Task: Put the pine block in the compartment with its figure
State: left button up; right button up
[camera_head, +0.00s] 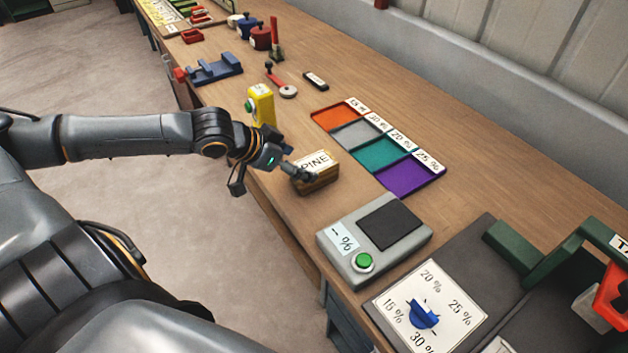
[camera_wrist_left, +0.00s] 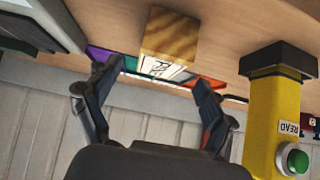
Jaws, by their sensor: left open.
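The pine block (camera_head: 318,182), a wooden block with a white PINE label, stands on the bench in front of the compartment tray. My left gripper (camera_head: 274,180) is open beside the block's near left side, with one finger overlapping it in the head view. In the left wrist view the block (camera_wrist_left: 170,36) lies beyond and between the open fingers (camera_wrist_left: 156,76); contact cannot be told. The tray has orange 15 % (camera_head: 333,117), grey 30 % (camera_head: 356,134), teal 20 % (camera_head: 382,154) and purple 25 % (camera_head: 410,178) compartments, all empty. My right gripper is not in view.
A grey meter (camera_head: 350,239) with a green button, dark pad and "- %" label stands right of the block. A yellow reader (camera_head: 262,104) stands left of it. A blue dial (camera_head: 424,314) sits on a percentage card. Bench behind the tray is clear.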

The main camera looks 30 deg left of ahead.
aim_at(310, 165)
pick_arm(q)
jog(key=shift+w+d+f+b, duration=0.2)
jog(key=shift+w+f+b, duration=0.15)
jog(key=shift+f+b, duration=0.1)
jog(key=shift+w+d+f, duration=0.2)
jog(key=shift+w+f, duration=0.1)
jog(key=shift+w, duration=0.15)
jog(key=x, duration=0.3)
jog(key=shift+a, duration=0.15)
jog(key=shift+w+f, duration=0.35)
jog(key=shift+f, duration=0.05)
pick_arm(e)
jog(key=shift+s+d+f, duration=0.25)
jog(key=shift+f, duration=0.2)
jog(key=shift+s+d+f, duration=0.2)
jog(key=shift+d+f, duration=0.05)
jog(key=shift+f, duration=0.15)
pick_arm(q)
jog(key=shift+c, duration=0.2)
jog(key=c, duration=1.4)
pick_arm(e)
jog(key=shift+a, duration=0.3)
pick_arm(q)
jog(key=shift+r, duration=0.1)
jog(key=shift+c, duration=0.2)
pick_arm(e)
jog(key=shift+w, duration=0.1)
